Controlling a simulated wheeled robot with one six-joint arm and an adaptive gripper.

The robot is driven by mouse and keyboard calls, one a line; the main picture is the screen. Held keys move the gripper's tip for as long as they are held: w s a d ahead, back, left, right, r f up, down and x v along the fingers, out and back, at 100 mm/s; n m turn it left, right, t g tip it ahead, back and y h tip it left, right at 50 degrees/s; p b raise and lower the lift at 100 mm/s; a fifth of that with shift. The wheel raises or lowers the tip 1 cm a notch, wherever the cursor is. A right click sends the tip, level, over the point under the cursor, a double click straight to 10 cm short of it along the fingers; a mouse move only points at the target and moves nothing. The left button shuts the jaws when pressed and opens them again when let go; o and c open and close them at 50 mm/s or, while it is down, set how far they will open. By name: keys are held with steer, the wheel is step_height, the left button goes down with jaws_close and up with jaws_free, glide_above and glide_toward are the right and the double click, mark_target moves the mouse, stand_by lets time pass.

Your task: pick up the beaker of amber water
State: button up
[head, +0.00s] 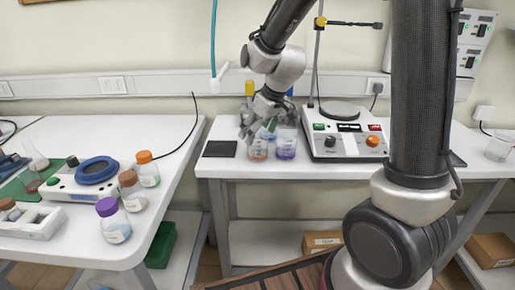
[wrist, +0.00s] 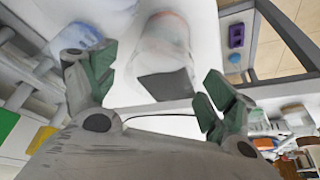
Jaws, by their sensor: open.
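The beaker of amber water (head: 258,149) stands on the middle bench, left of a beaker of purple water (head: 286,146). My gripper (head: 262,130) is directly above and behind the amber beaker, its fingers partly overlapping the beakers in the head view. In the wrist view my gripper (wrist: 158,68) is open, with green-padded fingers spread left and right. A clear beaker with a faint orange tint (wrist: 165,40) shows between and beyond the fingertips. I cannot tell whether either finger touches it.
A hot plate stirrer (head: 345,140) with a stand is close on the right. A flat black pad (head: 220,149) lies to the left, and it also shows in the wrist view (wrist: 166,86). The left bench holds several capped bottles (head: 148,169). An empty beaker (head: 499,147) stands far right.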

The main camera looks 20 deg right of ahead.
steer(key=x, duration=0.4)
steer(key=shift+w+f, duration=0.1)
steer(key=shift+f, duration=0.1)
steer(key=c, duration=1.3)
steer(key=shift+r, duration=0.1)
